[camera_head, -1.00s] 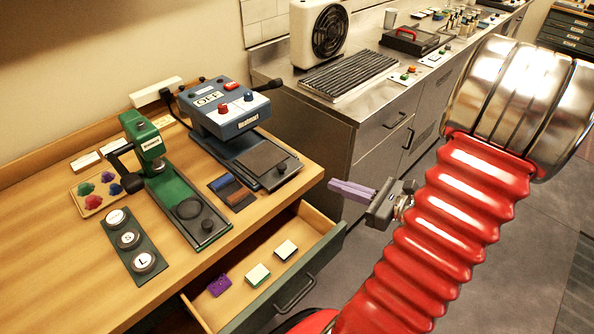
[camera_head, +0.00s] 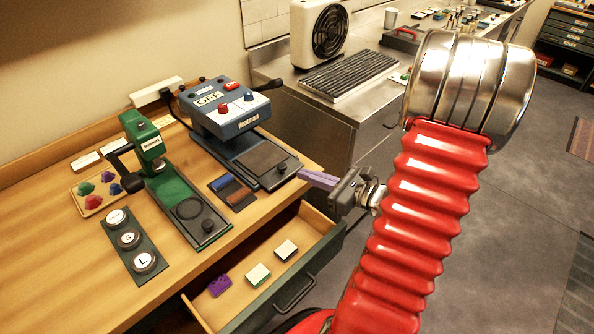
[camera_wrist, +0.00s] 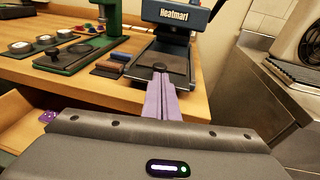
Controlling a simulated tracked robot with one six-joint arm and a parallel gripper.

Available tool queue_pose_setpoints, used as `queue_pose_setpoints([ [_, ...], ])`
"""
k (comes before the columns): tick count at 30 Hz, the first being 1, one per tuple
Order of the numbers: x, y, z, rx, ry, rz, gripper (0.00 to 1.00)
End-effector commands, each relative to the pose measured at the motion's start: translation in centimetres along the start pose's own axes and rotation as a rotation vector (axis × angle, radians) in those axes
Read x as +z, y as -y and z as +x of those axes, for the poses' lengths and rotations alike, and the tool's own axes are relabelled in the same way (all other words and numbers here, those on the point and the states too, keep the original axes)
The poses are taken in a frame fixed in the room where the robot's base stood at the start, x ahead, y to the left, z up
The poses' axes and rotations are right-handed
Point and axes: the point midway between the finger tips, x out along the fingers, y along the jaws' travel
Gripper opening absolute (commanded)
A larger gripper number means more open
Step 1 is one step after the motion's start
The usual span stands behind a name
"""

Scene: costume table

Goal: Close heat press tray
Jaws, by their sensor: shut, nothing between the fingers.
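The blue heat press (camera_head: 225,104) stands on the wooden table with its head above the rear of its base. Its dark tray (camera_head: 264,158) is slid out toward the table's front edge, with a round black knob (camera_head: 281,168) at its front. In the wrist view the tray (camera_wrist: 162,62) and knob (camera_wrist: 159,68) lie straight ahead. My gripper (camera_head: 304,178) has purple fingers, shut and empty, pointing at the knob from the front right. In the wrist view the fingertips (camera_wrist: 160,76) overlap the knob's lower edge; I cannot tell whether they touch.
A green press (camera_head: 172,185) stands left of the heat press, with colour swatches (camera_head: 231,191) between them. Below, an open drawer (camera_head: 262,300) holds several small items. A metal counter (camera_head: 340,103) with a fan heater (camera_head: 318,33) stands at the right. Open floor lies right of my arm.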

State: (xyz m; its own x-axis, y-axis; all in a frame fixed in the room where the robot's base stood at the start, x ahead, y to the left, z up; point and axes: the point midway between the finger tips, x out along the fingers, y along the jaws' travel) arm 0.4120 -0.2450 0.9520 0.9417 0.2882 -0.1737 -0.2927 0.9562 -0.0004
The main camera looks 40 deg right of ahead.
Motion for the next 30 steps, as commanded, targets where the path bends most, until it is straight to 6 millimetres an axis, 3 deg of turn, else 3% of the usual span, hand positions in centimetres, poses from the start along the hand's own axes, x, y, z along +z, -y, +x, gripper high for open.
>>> queue_pose_setpoints([
  [12,0.0,0.0,4.0,0.0,0.0,0.001,0.0],
  [30,0.0,0.3,4.6,-0.006,-0.001,0.001,0.0],
])
